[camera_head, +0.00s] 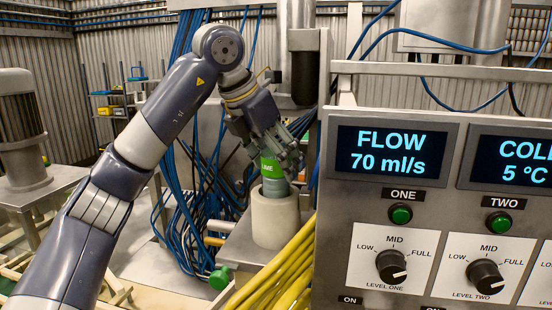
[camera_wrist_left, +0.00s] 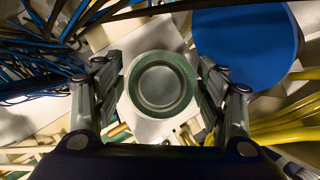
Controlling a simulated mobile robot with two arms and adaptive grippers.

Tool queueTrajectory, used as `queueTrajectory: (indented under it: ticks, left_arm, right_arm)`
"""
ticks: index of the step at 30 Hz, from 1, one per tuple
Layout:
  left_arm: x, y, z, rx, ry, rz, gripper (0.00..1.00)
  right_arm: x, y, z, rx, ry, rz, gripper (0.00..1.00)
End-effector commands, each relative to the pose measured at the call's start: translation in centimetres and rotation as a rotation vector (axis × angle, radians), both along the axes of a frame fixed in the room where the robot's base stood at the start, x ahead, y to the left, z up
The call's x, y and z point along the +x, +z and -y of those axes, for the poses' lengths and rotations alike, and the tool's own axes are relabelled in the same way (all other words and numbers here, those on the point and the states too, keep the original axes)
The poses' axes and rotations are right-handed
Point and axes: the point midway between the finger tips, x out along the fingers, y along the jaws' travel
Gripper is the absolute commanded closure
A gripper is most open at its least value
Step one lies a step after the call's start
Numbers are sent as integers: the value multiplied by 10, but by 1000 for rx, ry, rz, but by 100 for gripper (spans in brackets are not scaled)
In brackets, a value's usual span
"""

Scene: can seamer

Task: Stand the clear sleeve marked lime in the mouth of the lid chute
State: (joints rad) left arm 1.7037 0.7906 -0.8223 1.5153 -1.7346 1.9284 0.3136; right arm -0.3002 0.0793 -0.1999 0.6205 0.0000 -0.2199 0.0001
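The clear sleeve, with a green band marked LIME (camera_head: 270,167), stands at the mouth of the pale, round lid chute (camera_head: 275,219) in the head view. Its lower end sits inside the chute's rim. In the left wrist view I look down on the sleeve's round green rim (camera_wrist_left: 163,85), with the pale chute rim showing around it. My left gripper (camera_head: 284,160) is around the upper part of the sleeve. Its fingers (camera_wrist_left: 161,82) stand on both sides, and narrow gaps show between them and the sleeve, so it looks open. My right gripper is out of view.
A control panel (camera_head: 440,200) with knobs and screens stands close on the right. Yellow hoses (camera_head: 277,275) run in front of the chute. Blue cables (camera_head: 190,210) hang behind and to its left. A green-handled valve (camera_head: 220,277) sits at the lower left.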

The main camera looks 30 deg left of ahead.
Motion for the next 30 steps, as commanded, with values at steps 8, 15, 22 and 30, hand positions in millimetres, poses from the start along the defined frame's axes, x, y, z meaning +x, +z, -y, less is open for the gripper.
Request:
queueTrajectory:
  ticks: [8, 15, 22, 30]
  left_arm:
    - [0, 3, 0, 0, 0, 0, 34]
    - [-11, 23, -3, -1, 0, 6, 34]
    - [-27, 55, -10, 1, 1, 5, 34]
    - [-44, 86, -16, 1, 2, 4, 34]
  right_arm:
    - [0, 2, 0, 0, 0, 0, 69]
    - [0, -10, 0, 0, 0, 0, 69]
    - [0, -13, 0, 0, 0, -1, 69]
    - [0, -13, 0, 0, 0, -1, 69]
